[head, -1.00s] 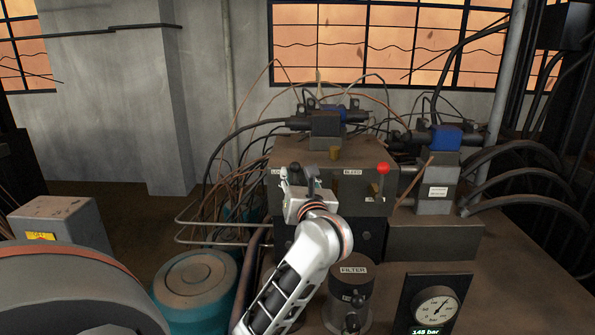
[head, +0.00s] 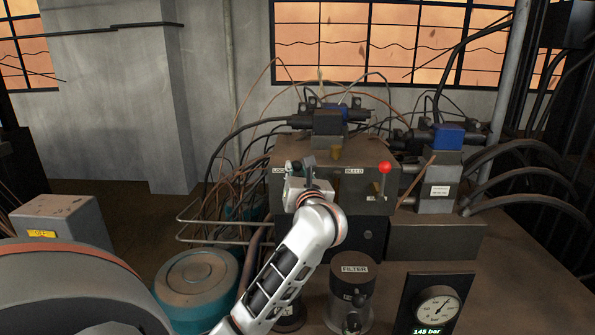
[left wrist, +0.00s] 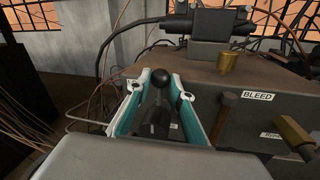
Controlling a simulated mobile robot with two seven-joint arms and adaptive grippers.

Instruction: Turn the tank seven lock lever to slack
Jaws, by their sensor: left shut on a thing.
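The lock lever (left wrist: 158,98) has a black ball knob and a dark stem, seen in the left wrist view. It stands between the teal-padded fingers of my left gripper (left wrist: 161,84), which is shut on it. In the head view my left gripper (head: 300,166) is at the left front of the grey valve block (head: 340,150), beside a label reading LOCK (head: 279,171). The lever is mostly hidden by the gripper there. The words marking the lever's positions cannot be read. My right gripper is not in view.
A red-knobbed lever (head: 385,170) stands right of the BLEED label (head: 354,171). A brass fitting (left wrist: 293,134) sticks out at the wrist view's right. Cables and pipes crowd the left. A filter (head: 352,290) and a gauge (head: 436,307) stand in front.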

